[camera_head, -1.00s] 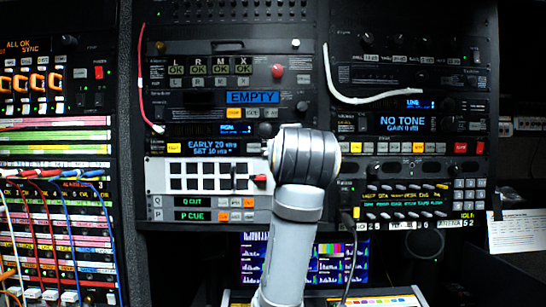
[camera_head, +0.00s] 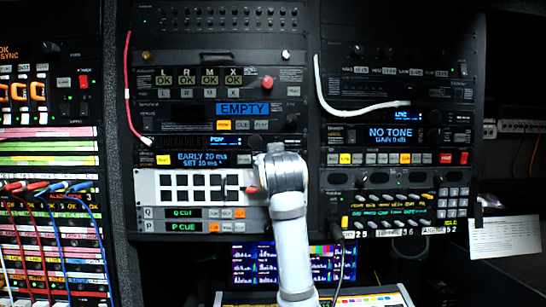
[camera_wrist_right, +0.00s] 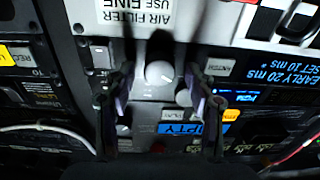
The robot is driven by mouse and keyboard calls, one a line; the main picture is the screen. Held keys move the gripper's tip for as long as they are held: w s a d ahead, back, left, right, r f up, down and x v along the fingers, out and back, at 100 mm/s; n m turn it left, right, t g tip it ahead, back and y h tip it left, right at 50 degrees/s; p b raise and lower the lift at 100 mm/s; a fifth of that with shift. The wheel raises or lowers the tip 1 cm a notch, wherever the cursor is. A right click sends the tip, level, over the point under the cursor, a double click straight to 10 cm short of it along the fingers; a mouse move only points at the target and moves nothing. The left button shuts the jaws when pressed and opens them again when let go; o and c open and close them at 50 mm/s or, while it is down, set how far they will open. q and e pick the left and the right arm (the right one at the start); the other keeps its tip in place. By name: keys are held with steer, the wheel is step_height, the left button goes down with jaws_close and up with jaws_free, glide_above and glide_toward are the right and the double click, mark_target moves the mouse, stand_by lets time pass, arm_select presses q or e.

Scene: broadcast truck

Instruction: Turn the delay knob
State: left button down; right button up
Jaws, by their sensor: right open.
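The delay unit's blue display (camera_head: 203,160) reads EARLY 20 ms, SET 10 ms in the head view. It shows upside down at the right in the right wrist view (camera_wrist_right: 285,65). A round grey knob (camera_wrist_right: 160,72) with a pale pointer mark is on the panel beside that display. My right gripper (camera_wrist_right: 157,82) is open, its two dark fingers on either side of the knob. I cannot tell whether they touch it. In the head view my right wrist hides the knob and the fingers. My left gripper is not in view.
A smaller knob (camera_wrist_right: 184,97) sits close to the right finger in the wrist view. A white button panel (camera_head: 149,186) is below the delay unit. A white cable (camera_head: 350,109) and a red cable (camera_head: 128,90) hang on the rack. A monitor (camera_head: 252,265) stands below.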

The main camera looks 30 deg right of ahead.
steer(key=shift+d, duration=0.1)
steer(key=c, duration=1.1)
steer(key=shift+c, duration=0.2)
steer(key=shift+f, duration=0.1)
steer(key=shift+f+m+b, duration=0.1)
steer(key=shift+m+b, duration=4.5)
steer(key=shift+m, duration=1.3)
